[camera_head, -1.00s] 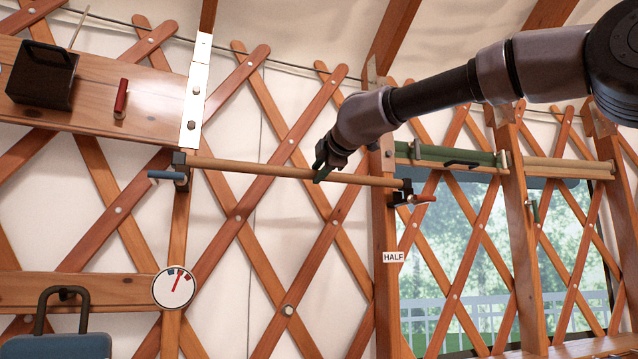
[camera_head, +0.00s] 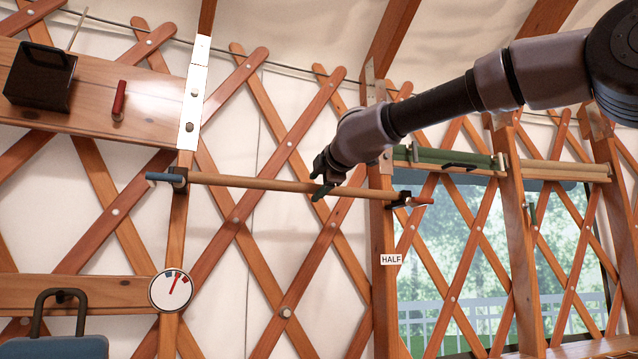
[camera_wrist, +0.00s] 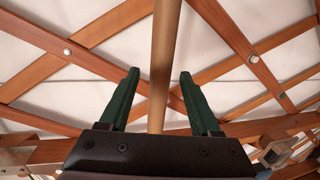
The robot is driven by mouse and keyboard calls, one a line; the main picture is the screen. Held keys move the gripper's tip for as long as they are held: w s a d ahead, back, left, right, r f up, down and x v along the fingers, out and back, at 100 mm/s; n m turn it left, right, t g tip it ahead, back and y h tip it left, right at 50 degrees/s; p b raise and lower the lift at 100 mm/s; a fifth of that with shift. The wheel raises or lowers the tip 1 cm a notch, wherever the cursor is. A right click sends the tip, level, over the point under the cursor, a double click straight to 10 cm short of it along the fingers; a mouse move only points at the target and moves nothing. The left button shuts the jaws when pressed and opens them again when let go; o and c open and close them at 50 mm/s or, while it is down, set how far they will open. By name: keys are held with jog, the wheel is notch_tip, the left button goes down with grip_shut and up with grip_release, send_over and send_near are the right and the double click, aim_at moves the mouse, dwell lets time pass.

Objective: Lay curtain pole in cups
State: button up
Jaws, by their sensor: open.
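The curtain pole (camera_head: 265,184) is a long light-brown rod running across the lattice wall, tilting slightly down to the right. Its left end meets a dark cup (camera_head: 179,179) on a wooden post, with a blue piece (camera_head: 160,178) beyond it. Its right end meets another dark cup (camera_head: 402,197), with a red piece (camera_head: 424,201) beyond it. Both ends appear to be at cup level; exact seating is too small to tell. My gripper (camera_head: 322,191) is at the pole right of its middle. In the wrist view the pole (camera_wrist: 163,60) passes between my open green fingers (camera_wrist: 159,92), with gaps on both sides.
A shelf at upper left (camera_head: 150,107) holds a black box (camera_head: 40,78) and a red-handled item (camera_head: 119,101). A round dial (camera_head: 171,291) is on the left post. A green roll (camera_head: 450,158) lies above the window.

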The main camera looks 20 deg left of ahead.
jog(key=v, duration=1.2)
jog(key=w+d+r+n+t, duration=0.1)
jog(key=w+d+n+t, duration=0.15)
jog(key=d+n, duration=0.5)
jog(key=s+d+f+n+g+h, duration=0.2)
jog(key=s+d+f+n, duration=0.2)
jog(key=d+f+n, duration=0.6)
jog(key=s+d+f+n+g+h, duration=0.3)
jog(key=s+d+f+n, duration=0.1)
jog(key=d+f+n, duration=0.6)
jog(key=s+d+f+n+g+h, duration=0.2)
jog(key=s+d+f+n+g, duration=0.1)
jog(key=d+f+n, duration=0.8)
jog(key=f+n, duration=0.2)
jog(key=n, duration=0.2)
jog(key=shift+s+h, duration=0.3)
jog(key=shift+s, duration=0.1)
jog(key=shift+d+r, duration=0.1)
